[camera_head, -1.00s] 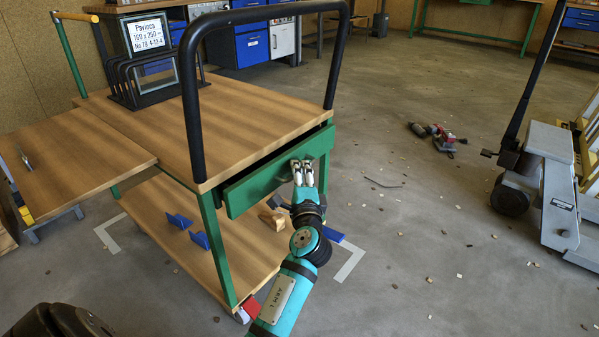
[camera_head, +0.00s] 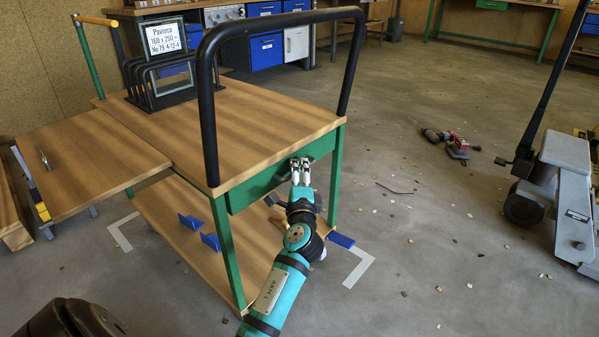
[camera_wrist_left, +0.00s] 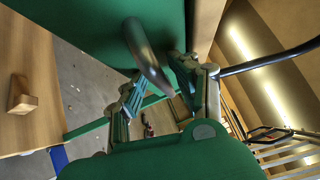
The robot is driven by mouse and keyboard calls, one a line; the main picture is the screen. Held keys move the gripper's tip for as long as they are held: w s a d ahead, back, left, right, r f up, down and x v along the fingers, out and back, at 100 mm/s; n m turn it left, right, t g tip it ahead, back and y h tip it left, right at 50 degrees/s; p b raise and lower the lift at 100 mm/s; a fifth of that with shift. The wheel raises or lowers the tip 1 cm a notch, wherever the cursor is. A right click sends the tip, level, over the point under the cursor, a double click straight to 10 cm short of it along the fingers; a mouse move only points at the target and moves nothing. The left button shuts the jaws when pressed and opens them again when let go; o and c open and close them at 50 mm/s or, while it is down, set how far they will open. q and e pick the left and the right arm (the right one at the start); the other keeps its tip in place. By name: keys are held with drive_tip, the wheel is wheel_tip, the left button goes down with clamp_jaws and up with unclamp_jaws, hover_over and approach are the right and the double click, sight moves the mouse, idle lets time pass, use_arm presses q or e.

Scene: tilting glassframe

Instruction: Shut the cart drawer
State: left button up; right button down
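The cart (camera_head: 250,115) has a wooden top, green legs and a black push bar. Its green drawer (camera_head: 262,186) sits under the top at the near side, with its front about level with the legs; I cannot tell whether a small gap is left. My left gripper (camera_head: 301,163) is at the drawer front. In the left wrist view, its fingers (camera_wrist_left: 162,98) are apart, with the dark curved drawer handle (camera_wrist_left: 147,52) between or just ahead of them. Whether they touch it is unclear. The green drawer front (camera_wrist_left: 85,25) fills the top there. My right gripper is not in view.
A glass rack (camera_head: 160,82) with a sign stands on the cart top. Blue brackets (camera_head: 210,241) lie on the lower shelf. A side leaf (camera_head: 90,160) extends left. A pallet truck (camera_head: 560,180) stands right. The floor between holds scattered chips and a red tool (camera_head: 457,148).

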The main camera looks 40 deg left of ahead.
use_arm(q)
drive_tip(key=shift+s+a+r, duration=0.1)
drive_tip(key=shift+r, duration=0.05)
drive_tip(key=v, duration=1.2)
drive_tip(key=shift+f, duration=0.2)
